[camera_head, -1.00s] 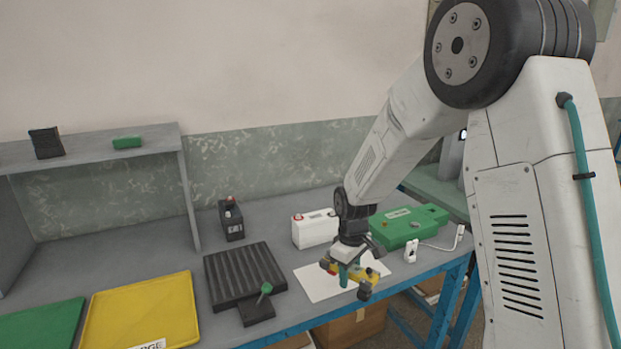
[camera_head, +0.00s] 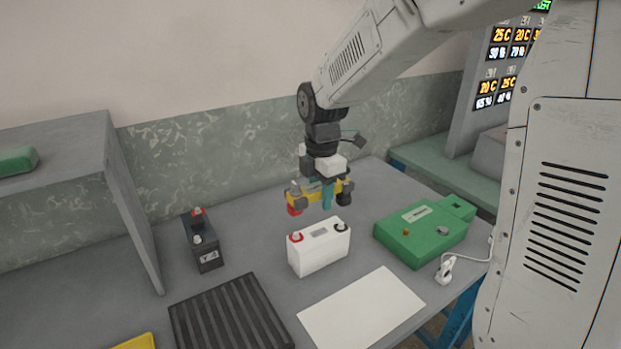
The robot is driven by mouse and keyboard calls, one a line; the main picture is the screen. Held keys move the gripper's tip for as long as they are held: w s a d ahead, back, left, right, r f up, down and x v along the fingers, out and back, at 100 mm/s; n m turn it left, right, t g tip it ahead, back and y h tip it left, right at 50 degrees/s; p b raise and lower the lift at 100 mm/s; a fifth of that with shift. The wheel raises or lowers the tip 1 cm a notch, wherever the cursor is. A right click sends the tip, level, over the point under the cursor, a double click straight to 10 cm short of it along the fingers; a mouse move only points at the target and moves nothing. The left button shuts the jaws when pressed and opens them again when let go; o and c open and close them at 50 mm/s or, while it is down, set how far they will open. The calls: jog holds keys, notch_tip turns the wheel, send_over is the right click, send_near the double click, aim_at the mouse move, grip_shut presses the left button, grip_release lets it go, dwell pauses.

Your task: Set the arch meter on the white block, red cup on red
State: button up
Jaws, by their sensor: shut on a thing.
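The white block (camera_head: 318,251) stands upright on the grey bench, with a red-ringed terminal at its top left and a dark terminal at its top right. My gripper (camera_head: 327,200) is shut on the arch meter (camera_head: 304,193), a yellow bar with a teal part at its middle. The meter hangs in the air above and apparently behind the block. Its red cup (camera_head: 294,207) is at the left end and its black cup (camera_head: 344,198) at the right end. The cups look clear of the terminals. The gripper fingers partly hide the bar.
A black battery (camera_head: 203,243) stands to the left. A green box (camera_head: 424,232) with a white cabled clip (camera_head: 446,269) is at the right. A bare white sheet (camera_head: 362,308) and a ribbed black mat (camera_head: 230,318) lie in front. A shelf (camera_head: 135,215) bounds the left.

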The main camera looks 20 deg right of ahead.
jog(key=shift+w+r, duration=0.1)
jog(key=shift+w, duration=0.15)
jog(key=shift+f, duration=2.9)
jog(key=shift+f, duration=1.2)
jog(key=o, duration=1.3)
jog(key=shift+c, duration=0.2)
